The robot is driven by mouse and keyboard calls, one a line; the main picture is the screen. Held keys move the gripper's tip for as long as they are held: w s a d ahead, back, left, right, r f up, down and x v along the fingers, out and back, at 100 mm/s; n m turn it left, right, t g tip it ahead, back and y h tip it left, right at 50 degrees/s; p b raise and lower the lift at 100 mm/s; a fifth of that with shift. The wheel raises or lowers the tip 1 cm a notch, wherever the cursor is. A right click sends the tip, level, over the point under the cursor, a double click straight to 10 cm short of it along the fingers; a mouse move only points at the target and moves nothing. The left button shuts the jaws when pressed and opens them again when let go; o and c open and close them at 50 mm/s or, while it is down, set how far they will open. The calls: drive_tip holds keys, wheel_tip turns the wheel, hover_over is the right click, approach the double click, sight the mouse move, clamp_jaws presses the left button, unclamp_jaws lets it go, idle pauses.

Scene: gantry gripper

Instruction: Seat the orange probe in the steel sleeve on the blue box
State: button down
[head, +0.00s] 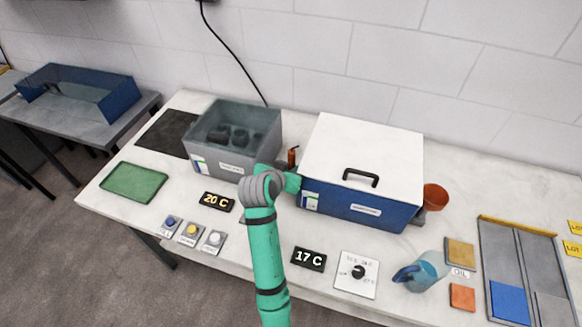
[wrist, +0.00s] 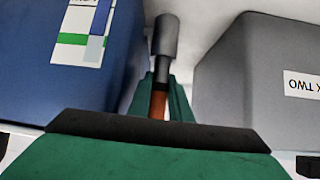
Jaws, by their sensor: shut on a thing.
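The orange probe (wrist: 158,103) is gripped between my gripper's green fingers (wrist: 160,92). A dark shaft runs on from its orange part to a wider grey cylinder (wrist: 167,36). I cannot tell whether that cylinder is the probe's own end or the steel sleeve. In the head view, the probe's orange upper part (head: 292,158) shows just above my gripper (head: 292,180), upright in the gap left of the blue box (head: 360,206). The blue box has a white lid and a black handle; its side also shows in the wrist view (wrist: 75,85). I cannot clearly make out the sleeve.
A grey open box (head: 217,160) with dark items inside stands close on the left; its side is right in the wrist view (wrist: 255,90). An orange cup (head: 435,196) stands right of the blue box. Displays, buttons, a dial and a blue-handled jug (head: 425,270) lie in front.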

sight(290, 162)
drive_tip(key=shift+f, duration=0.2)
drive_tip(key=shift+r, duration=0.2)
drive_tip(key=shift+r, duration=1.8)
drive_tip(key=shift+f, duration=1.95)
idle(0.7)
drive_tip(key=c, duration=1.5)
unclamp_jaws()
drive_tip(key=shift+f, duration=0.1)
drive_tip(key=shift+c, duration=0.2)
drive_tip(key=shift+d, duration=0.1)
drive_tip(key=v, duration=1.1)
